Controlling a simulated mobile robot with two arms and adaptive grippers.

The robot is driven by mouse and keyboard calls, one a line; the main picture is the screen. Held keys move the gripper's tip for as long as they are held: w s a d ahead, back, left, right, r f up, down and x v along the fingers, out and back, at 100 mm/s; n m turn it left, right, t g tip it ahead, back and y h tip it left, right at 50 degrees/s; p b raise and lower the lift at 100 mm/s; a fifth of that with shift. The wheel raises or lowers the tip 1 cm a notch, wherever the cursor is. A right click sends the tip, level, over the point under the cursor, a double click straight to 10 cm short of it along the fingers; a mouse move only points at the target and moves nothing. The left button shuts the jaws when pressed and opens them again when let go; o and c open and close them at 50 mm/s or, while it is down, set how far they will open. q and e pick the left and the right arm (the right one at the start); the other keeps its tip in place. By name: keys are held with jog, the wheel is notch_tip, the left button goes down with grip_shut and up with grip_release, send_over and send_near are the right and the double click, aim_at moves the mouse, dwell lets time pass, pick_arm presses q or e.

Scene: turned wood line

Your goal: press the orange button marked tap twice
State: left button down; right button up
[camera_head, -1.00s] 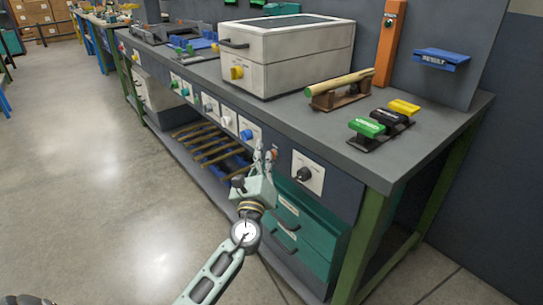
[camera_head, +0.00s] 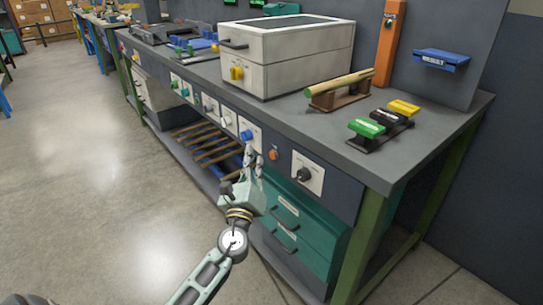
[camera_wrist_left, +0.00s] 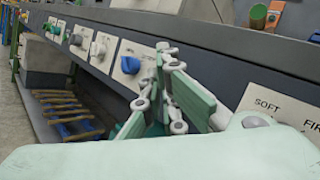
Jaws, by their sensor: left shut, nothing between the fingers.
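A small round orange button (camera_head: 273,155) sits on the dark front panel of the bench, between a blue knob (camera_head: 246,135) and a black dial (camera_head: 304,174). Its marking is too small to read. My left gripper (camera_head: 252,158) is shut and empty, its fingers pointing up in front of the panel, just left of the button in the picture. I cannot tell its distance from the panel. In the left wrist view the closed fingers (camera_wrist_left: 167,52) stand before the panel, and I cannot make out the button there. My right gripper is not in view.
A white box (camera_head: 285,55) with a yellow knob stands on the bench top. A wooden bar on a stand (camera_head: 338,91) and green, black and yellow blocks are to its right. Teal drawers (camera_head: 300,235) lie below the panel. The floor at left is clear.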

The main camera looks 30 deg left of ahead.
pick_arm(q)
jog(key=s, duration=0.1)
jog(key=s+a, duration=0.1)
jog(key=s, duration=0.1)
jog(key=shift+a, duration=0.15)
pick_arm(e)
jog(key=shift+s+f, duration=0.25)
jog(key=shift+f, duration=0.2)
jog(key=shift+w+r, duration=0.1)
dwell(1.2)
